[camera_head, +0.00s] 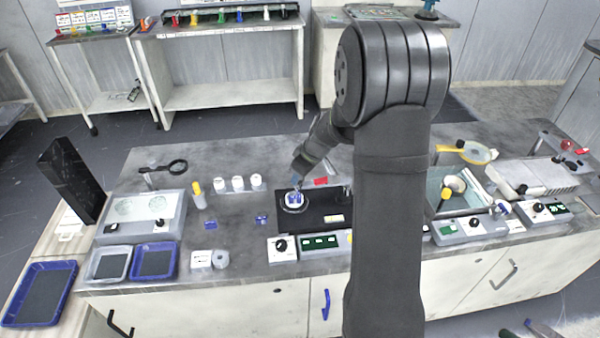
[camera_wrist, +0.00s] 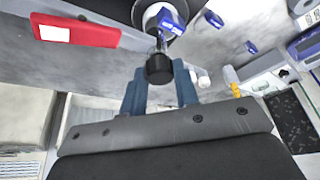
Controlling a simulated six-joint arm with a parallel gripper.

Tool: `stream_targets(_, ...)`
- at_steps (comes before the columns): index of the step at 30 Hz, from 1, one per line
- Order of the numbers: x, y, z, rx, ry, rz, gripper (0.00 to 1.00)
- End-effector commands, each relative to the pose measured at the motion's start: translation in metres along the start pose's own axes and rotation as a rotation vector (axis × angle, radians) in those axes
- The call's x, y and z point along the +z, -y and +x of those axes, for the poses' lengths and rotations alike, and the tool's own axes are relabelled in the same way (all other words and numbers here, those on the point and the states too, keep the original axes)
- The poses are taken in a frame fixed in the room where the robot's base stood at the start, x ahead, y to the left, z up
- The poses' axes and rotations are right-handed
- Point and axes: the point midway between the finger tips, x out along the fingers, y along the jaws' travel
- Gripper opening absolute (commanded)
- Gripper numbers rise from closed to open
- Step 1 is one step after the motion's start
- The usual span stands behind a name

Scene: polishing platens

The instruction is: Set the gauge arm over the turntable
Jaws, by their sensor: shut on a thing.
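In the wrist view the dark round turntable (camera_wrist: 193,8) is cut by the top edge. A blue and white labelled piece, apparently part of the gauge arm (camera_wrist: 170,22), lies over it there, with a short rod leading to a black knob (camera_wrist: 159,68). My gripper (camera_wrist: 160,82) has its blue fingers on either side of this knob and is shut on it. In the head view my gripper (camera_head: 296,181) is just behind the turntable; its fingertips are hard to make out.
A red block with a white label (camera_wrist: 75,30) lies near the gripper. White jars (camera_head: 238,183) and a yellow-capped bottle (camera_head: 197,189) stand to the left. A control box (camera_head: 283,248) is in front.

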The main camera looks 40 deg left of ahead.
Motion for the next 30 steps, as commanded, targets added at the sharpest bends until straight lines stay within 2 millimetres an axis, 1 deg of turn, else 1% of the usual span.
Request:
stream_targets(9,0.003,0.002,0.0,-0.007,0.006,-0.002,0.0)
stream_targets(10,0.003,0.002,0.0,-0.007,0.007,-0.002,0.32)
stream_targets(12,0.003,0.002,0.0,-0.007,0.006,-0.002,0.46)
stream_targets(13,0.003,0.002,0.0,-0.006,0.006,-0.002,0.5)
stream_targets(23,0.001,0.001,-0.002,-0.003,0.003,-0.002,0.5)
stream_targets(26,0.001,0.001,-0.011,-0.001,0.001,-0.002,0.5)
stream_targets(29,0.0,0.001,-0.026,-0.001,0.0,-0.002,0.5)
stream_targets(30,0.001,0.0,-0.035,0.0,0.0,-0.002,0.5)
